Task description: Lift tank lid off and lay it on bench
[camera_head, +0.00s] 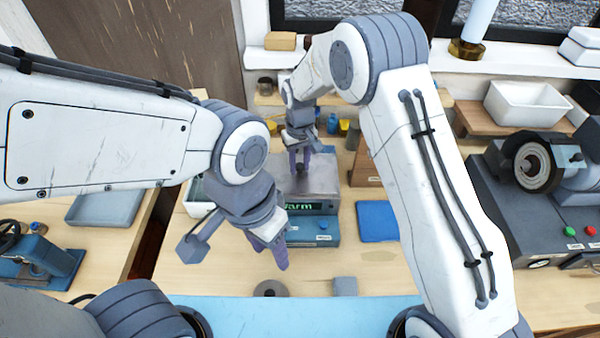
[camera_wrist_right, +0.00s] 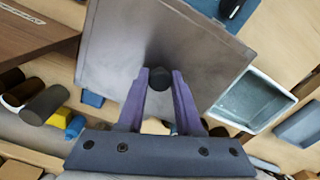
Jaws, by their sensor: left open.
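The tank (camera_head: 318,228) is a blue-grey box with a green lit "warm" display on its front, in the middle of the bench. Its flat grey metal lid (camera_head: 322,178) shows on top of it; I cannot tell whether there is a gap beneath. In the right wrist view the lid (camera_wrist_right: 110,50) fills the upper middle, with a black round knob (camera_wrist_right: 159,79). My right gripper (camera_head: 300,168) is above the lid, its purple fingers (camera_wrist_right: 160,78) shut on the knob from both sides. My left gripper (camera_head: 281,262) is open and empty, left of and in front of the tank.
A blue mat (camera_head: 377,221) lies right of the tank. A pale open tray (camera_wrist_right: 255,100) stands beside the tank. A grey ring (camera_head: 270,288) and small grey block (camera_head: 345,286) are near the front. A grinder (camera_head: 530,165) stands at right. Small jars and bottles stand behind.

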